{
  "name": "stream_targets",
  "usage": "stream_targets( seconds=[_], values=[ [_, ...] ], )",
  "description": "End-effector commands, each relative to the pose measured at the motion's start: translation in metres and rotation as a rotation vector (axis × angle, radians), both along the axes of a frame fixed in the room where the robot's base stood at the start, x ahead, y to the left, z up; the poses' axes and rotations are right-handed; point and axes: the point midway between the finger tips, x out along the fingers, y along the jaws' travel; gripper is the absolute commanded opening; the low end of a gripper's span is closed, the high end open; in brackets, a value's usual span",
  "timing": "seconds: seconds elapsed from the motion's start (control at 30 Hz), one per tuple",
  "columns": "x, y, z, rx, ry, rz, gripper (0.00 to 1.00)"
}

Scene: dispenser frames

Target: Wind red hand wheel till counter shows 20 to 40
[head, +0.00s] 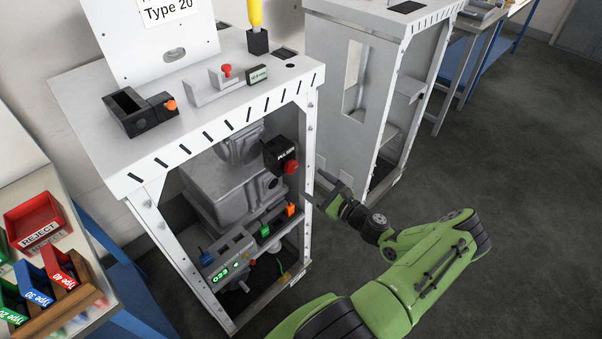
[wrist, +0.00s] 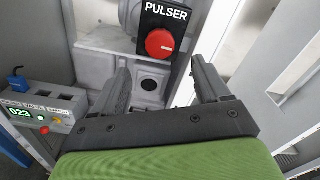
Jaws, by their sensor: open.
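The red hand wheel (head: 291,168) is a round red knob on the front of a black box (head: 277,153) marked PULSER, inside the open dispenser frame. In the wrist view the red wheel (wrist: 160,43) shows ahead of my fingers, roughly between their tips. My gripper (head: 320,188) is open and empty, at the right front of the frame; its two fingers also show in the wrist view (wrist: 160,66). The gripper appears apart from the wheel. A green digital display (head: 220,275) on a grey panel low in the frame reads 023; it also shows in the wrist view (wrist: 19,113).
White frame posts (head: 309,165) stand close to my gripper. A second dispenser frame (head: 370,90) stands behind to the right. A side table at left holds a red REJECT tray (head: 33,222) and several coloured bins. The floor (head: 500,170) at right is clear.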

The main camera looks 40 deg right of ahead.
Motion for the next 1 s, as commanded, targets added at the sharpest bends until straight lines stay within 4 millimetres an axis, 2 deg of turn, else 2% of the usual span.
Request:
stream_targets(
  seconds=[0.03, 0.1, 0.2, 0.3, 0.47, 0.93, 1.0],
  values=[
    [-0.015, -0.002, 0.001, 0.000, 0.001, -0.005, 0.75],
    [-0.034, -0.002, 0.001, 0.000, 0.002, -0.004, 0.75],
    [-0.054, -0.002, 0.000, -0.001, 0.001, -0.003, 0.75],
    [-0.065, -0.002, 0.000, 0.000, 0.000, -0.001, 0.75],
    [-0.070, -0.002, 0.000, -0.001, -0.001, 0.001, 0.75],
    [-0.069, -0.002, 0.000, -0.002, 0.001, 0.002, 0.75],
    [-0.065, 0.003, 0.002, -0.025, 0.018, 0.035, 0.75]
  ],
)
